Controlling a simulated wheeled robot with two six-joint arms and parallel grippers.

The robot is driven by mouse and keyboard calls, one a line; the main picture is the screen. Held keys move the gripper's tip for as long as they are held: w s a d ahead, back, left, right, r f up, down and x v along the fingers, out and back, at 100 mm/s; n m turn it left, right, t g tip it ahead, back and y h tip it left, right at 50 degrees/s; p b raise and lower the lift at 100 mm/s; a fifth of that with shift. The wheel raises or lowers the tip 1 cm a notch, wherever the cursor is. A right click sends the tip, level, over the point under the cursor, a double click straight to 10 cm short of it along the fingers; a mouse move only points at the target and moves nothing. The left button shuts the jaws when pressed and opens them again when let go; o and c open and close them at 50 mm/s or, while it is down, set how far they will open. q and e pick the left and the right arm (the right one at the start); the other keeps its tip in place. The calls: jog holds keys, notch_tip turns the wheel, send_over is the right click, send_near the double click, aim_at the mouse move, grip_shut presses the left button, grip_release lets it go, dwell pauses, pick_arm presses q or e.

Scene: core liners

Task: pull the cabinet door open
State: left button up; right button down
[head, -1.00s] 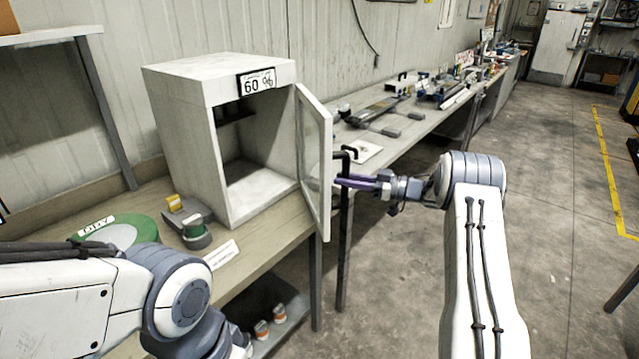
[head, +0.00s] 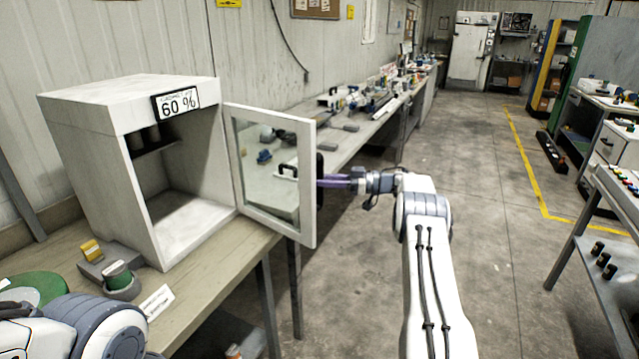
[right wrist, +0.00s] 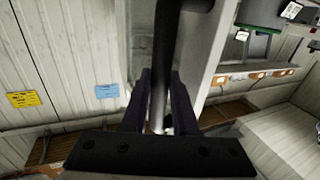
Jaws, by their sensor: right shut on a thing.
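The white cabinet (head: 70,130) stands on the workbench at the left of the head view, with a "60 %" label on its top front. Its framed glass door (head: 308,225) is swung open to the right, and the interior with dark items on a shelf shows. My right gripper (head: 325,181) is at the door's free edge, shut on the black door handle (head: 320,165). In the right wrist view the handle (right wrist: 160,75) is a dark vertical bar between the two fingers (right wrist: 158,105). My left arm shows at the lower left, but its gripper is out of view.
The workbench (head: 225,250) carries a yellow and grey item (head: 91,250), a green-topped container (head: 118,278) and a small white card (head: 158,302) before the cabinet. The bench beyond the door is cluttered. Open floor (head: 480,220) lies to the right.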

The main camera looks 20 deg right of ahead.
jog(key=shift+w+a, duration=0.1)
jog(key=shift+a, duration=0.15)
jog(key=c, duration=1)
grip_release()
jog(key=o, duration=0.3)
jog(key=shift+w+a, duration=0.1)
jog(key=shift+a, duration=0.1)
jog(key=shift+b+v, duration=1.05)
jog(key=shift+v, duration=4.4)
